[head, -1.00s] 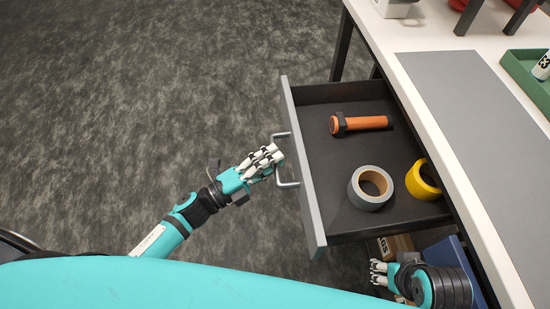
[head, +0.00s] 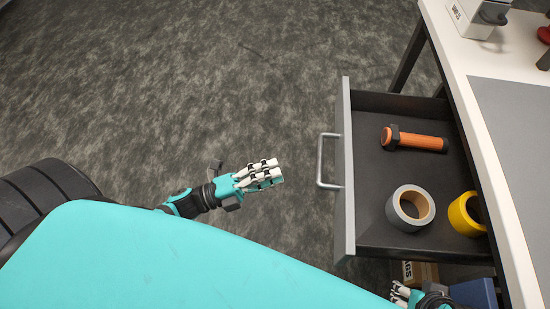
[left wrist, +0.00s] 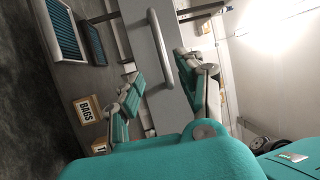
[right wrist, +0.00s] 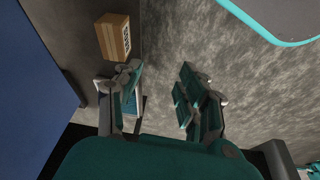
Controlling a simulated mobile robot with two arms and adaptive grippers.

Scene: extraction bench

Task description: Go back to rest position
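My left gripper (head: 280,172) hangs over the floor left of the open drawer, apart from its handle (head: 321,160). Its fingers stand apart with nothing between them in the left wrist view (left wrist: 162,75), where the handle (left wrist: 168,50) shows beyond them. My right gripper (head: 396,292) is low at the bottom edge of the head view, beneath the drawer's level and partly cut off. In the right wrist view (right wrist: 160,75) its fingers are apart and empty over the floor.
The drawer (head: 349,200) stands pulled out from the white bench (head: 470,130). It holds an orange-handled flashlight (head: 415,139), a grey tape roll (head: 411,208) and a yellow tape roll (head: 465,214). A cardboard box (right wrist: 114,37) is below. Floor to the left is clear.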

